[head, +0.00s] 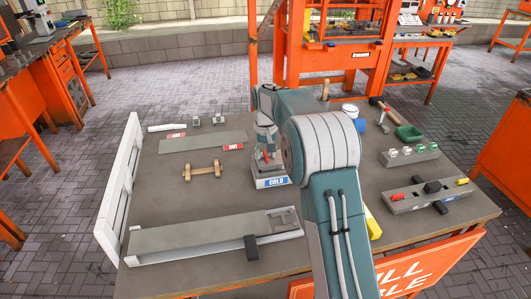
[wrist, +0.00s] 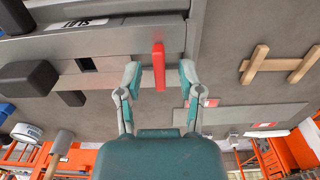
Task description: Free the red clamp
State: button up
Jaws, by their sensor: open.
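A narrow red clamp piece (wrist: 159,66) stands between my gripper's open fingers (wrist: 159,80) in the wrist view. It overlaps the edge of a grey block (wrist: 135,40). I see a gap on each side of it, with no clear contact. Black blocks (wrist: 28,78) sit left of the red piece in the wrist view.
A wooden dumbbell-shaped piece (head: 202,170) and a flat grey plate (head: 203,142) lie left. A long grey beam (head: 200,238) lies in front. A white frame (head: 120,195) stands on the left edge.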

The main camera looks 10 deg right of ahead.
grip_shut()
jog(key=shift+n, duration=0.3)
jog(key=n, duration=0.3)
jog(key=shift+n, duration=0.3)
jog(key=n, duration=0.4)
jog(key=shift+f, duration=0.1)
jog(key=n, duration=0.9)
jog(key=shift+n, duration=0.3)
